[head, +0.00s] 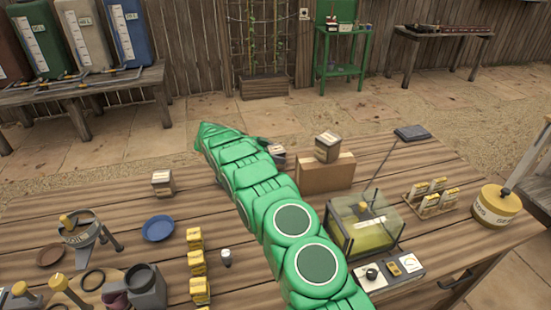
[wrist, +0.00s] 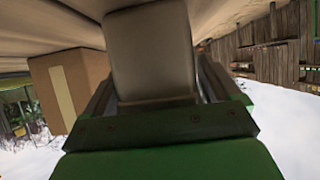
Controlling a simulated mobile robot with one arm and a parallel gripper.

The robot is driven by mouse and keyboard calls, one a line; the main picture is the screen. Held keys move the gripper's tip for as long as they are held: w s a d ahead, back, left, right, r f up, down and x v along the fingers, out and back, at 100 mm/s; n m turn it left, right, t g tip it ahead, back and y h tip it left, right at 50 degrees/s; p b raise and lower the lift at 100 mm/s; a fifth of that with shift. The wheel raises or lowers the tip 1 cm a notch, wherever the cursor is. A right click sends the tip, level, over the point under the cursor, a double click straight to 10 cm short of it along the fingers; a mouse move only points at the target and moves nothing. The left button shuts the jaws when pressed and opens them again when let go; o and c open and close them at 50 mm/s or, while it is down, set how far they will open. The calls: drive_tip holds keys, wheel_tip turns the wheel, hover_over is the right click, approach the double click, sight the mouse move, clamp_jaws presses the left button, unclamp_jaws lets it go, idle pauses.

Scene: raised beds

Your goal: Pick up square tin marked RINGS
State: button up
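A pale square tin (head: 278,154) with a dark base is at the end of my green arm, left of the cardboard box. In the wrist view this tin (wrist: 150,55) fills the space between the fingers of my gripper (wrist: 155,85), with no clear gap at the fingertips. My gripper also shows in the head view (head: 264,144), partly hidden by my arm. I cannot read the tin's label or tell whether it rests on the table. Similar square tins stand on the table at left (head: 162,182) and on the cardboard box (head: 327,147); their labels are unreadable too.
The cardboard box (head: 325,175) stands close right of my gripper. A glass tank (head: 362,228) with a thin rod is nearer, right of my arm. A blue dish (head: 158,228) and yellow blocks (head: 197,263) lie left. The wooden table (head: 110,205) has bare boards around the left tin.

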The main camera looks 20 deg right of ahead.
sight(276, 149)
drive_tip(key=c, duration=1)
drive_tip(key=shift+r, duration=1.6)
drive_tip(key=shift+s+r, duration=0.15)
drive_tip(key=shift+r, duration=0.15)
drive_tip(key=s+a+r, duration=0.2)
drive_tip(key=s+r, duration=0.7)
drive_tip(key=s, duration=0.4)
drive_tip(key=shift+s+r, duration=0.15)
drive_tip(key=shift+s, duration=0.1)
